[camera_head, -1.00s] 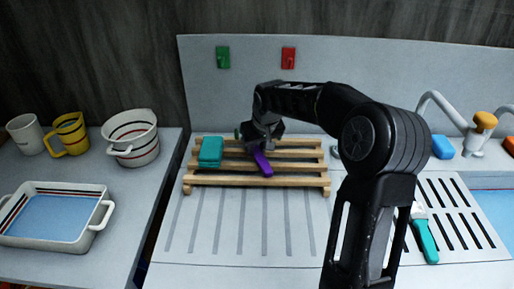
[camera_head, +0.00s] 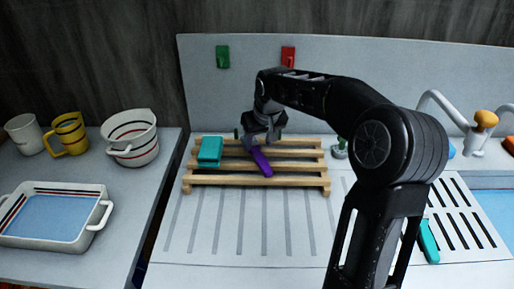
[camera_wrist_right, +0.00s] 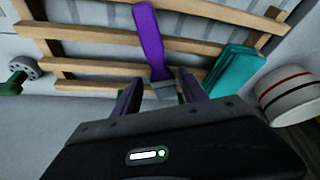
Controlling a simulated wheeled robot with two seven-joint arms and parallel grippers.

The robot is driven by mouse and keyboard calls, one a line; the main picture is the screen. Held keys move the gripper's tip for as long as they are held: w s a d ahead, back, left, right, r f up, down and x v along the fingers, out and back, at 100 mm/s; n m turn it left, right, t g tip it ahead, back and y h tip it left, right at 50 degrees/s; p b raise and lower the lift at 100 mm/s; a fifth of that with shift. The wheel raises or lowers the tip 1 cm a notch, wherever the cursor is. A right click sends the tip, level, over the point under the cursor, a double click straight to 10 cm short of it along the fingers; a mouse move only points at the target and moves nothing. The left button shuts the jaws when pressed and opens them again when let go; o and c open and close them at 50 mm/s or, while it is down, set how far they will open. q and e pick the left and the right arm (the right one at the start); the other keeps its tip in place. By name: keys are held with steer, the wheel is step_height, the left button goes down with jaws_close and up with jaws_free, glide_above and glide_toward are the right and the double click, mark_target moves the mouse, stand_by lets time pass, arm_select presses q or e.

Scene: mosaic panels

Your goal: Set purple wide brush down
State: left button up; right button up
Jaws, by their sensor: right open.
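The purple wide brush (camera_head: 262,162) lies on the wooden slatted rack (camera_head: 300,181), its purple handle pointing toward the front. It also shows in the right wrist view (camera_wrist_right: 149,40), where its grey end sits near my fingers. My right gripper (camera_head: 260,141) is over the brush's far end. In the right wrist view the right gripper's fingers (camera_wrist_right: 158,92) are apart, one on each side of the brush's end; I cannot tell whether they touch it. My left gripper is not in view.
A teal block (camera_head: 210,152) lies on the rack left of the brush. A striped pot (camera_head: 131,138), mugs and a white tray (camera_head: 101,221) stand on the left counter. A teal-handled tool (camera_head: 428,242) lies at right. The ribbed drainboard (camera_head: 235,225) in front is clear.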

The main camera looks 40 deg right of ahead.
mark_target(260, 157)
steer(key=shift+v, duration=1.9)
